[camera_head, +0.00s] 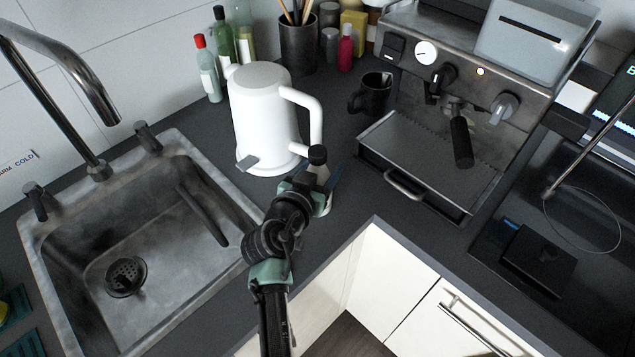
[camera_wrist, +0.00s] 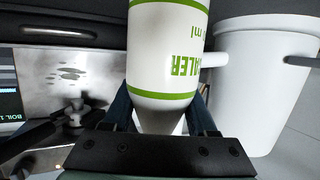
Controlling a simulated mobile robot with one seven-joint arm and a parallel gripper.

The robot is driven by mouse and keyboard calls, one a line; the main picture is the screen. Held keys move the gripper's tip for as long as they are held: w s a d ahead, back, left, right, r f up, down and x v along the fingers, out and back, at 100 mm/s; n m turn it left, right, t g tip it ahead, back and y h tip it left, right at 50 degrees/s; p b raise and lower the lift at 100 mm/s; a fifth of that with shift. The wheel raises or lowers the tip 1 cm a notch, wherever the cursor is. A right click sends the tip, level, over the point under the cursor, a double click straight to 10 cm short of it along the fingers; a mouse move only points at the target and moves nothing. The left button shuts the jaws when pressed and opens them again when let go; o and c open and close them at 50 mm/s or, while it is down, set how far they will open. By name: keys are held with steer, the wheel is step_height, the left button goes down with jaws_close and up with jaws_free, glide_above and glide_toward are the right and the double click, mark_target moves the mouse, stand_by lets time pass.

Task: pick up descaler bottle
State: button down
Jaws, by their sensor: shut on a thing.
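The descaler bottle (camera_wrist: 163,60) is white with green bands and green lettering, and it fills the middle of the wrist view. In the head view the bottle (camera_head: 318,166) shows a black cap and a pale shoulder, partly hidden behind my arm. My gripper (camera_wrist: 160,112) is shut on the bottle, with one dark finger on each side of it. In the head view my gripper (camera_head: 318,188) is over the counter's front part, beside the white kettle. I cannot tell whether the bottle's base touches the counter.
A white kettle (camera_head: 262,115) stands close behind the bottle. A coffee machine (camera_head: 440,130) with a drip tray is to the right, with a black mug (camera_head: 373,93) behind. A metal sink (camera_head: 150,250) is on the left. Several bottles stand along the wall.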

steer(key=shift+r, duration=0.1)
step_height(320, 180, up, 18)
stand_by(0.8)
stand_by(0.4)
